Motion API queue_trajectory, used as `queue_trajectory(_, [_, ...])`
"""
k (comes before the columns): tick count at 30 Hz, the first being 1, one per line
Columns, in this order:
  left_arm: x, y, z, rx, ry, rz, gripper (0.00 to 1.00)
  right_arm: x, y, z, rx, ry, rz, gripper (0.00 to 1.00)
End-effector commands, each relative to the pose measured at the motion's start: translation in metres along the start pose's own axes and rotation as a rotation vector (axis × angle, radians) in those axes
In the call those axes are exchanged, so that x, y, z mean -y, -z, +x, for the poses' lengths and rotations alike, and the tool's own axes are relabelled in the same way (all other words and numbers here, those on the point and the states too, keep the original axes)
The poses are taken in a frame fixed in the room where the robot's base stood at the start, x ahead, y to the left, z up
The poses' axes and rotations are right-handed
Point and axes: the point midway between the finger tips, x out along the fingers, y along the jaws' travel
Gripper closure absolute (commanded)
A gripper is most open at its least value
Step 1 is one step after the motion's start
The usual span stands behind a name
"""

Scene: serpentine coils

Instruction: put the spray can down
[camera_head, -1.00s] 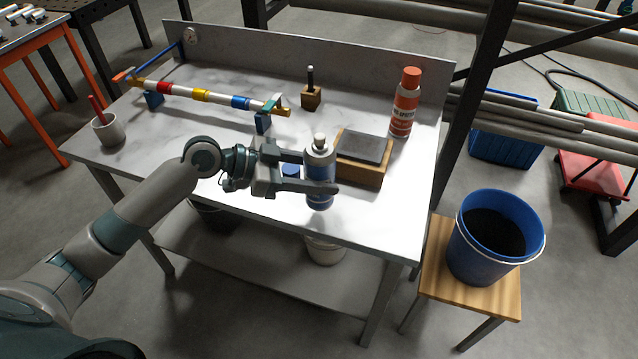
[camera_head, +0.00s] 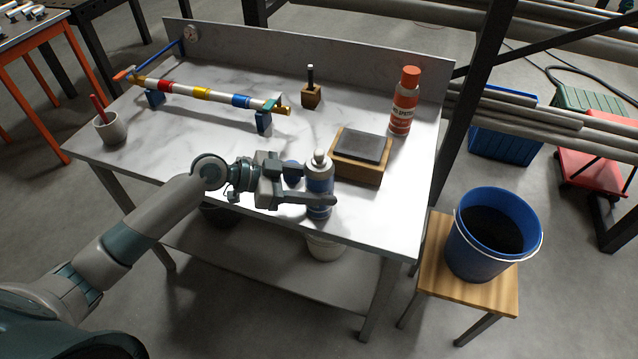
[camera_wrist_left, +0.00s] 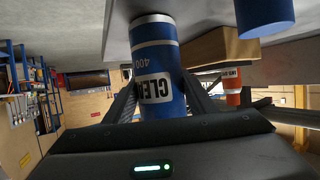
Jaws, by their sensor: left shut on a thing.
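The spray can (camera_head: 319,183) is blue and white with a pale top, near the front edge of the workbench (camera_head: 240,140). My left gripper (camera_head: 312,184) is shut around its body from the left. The can is upright in the head view. In the left wrist view the can (camera_wrist_left: 158,75) shows upside-down lettering between the fingers, and its base end meets the pale bench surface; I cannot tell whether it touches or hovers slightly. My right gripper is not in view.
A wooden block with a dark top (camera_head: 361,155) stands close right of the can. A small blue object (camera_head: 292,172) is just behind the gripper. An orange-capped can (camera_head: 404,103) stands farther back. A striped bar on stands (camera_head: 203,93) and a cup (camera_head: 110,129) are left.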

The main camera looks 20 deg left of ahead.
Motion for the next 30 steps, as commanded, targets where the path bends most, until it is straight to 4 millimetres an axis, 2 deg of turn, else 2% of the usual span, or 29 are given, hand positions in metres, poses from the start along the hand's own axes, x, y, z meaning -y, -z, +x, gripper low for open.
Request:
queue_trajectory(6, [0.000, -0.002, 0.001, -0.002, 0.001, 0.001, 0.84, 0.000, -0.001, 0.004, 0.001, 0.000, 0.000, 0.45])
queue_trajectory(7, [0.000, -0.003, 0.001, 0.000, 0.000, 0.000, 0.47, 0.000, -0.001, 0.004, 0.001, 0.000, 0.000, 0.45])
queue_trajectory(9, [0.000, -0.002, 0.001, 0.000, 0.000, 0.000, 0.31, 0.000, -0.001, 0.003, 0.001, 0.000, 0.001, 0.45])
queue_trajectory(23, [0.000, 0.002, -0.001, 0.000, 0.000, 0.000, 0.31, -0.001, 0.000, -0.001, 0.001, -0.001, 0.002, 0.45])
queue_trajectory(30, [0.001, -0.003, -0.023, 0.003, 0.001, 0.001, 0.31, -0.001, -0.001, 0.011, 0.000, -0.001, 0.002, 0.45])
